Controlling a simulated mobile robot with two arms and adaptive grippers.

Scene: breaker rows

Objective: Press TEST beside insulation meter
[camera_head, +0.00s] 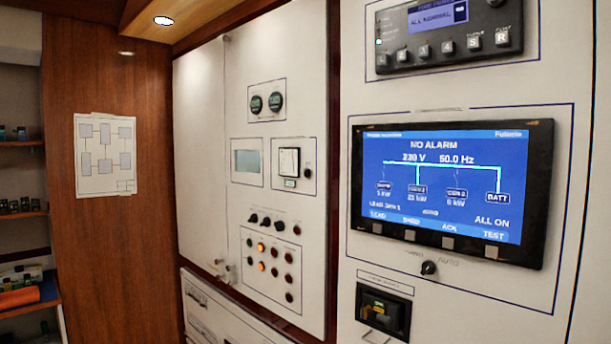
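A square analogue meter (289,161) with a white face and black frame is set in the left white panel. It looks like the insulation meter, but its lettering is too small to read. A small dark round button (307,173) sits just right of it, inside the same outlined box. A small green-rimmed label or display (290,183) is below the meter. Whether the button is marked TEST cannot be read. Separately, the large blue screen (440,185) shows the word TEST at its lower right, above a grey key (491,252). Neither gripper is in view.
A grey display (247,161) is left of the meter. Black knobs (265,222) and lamps (275,253), some lit orange, are below. A latch handle (222,270) protrudes at lower left. Shelves (22,214) stand far left.

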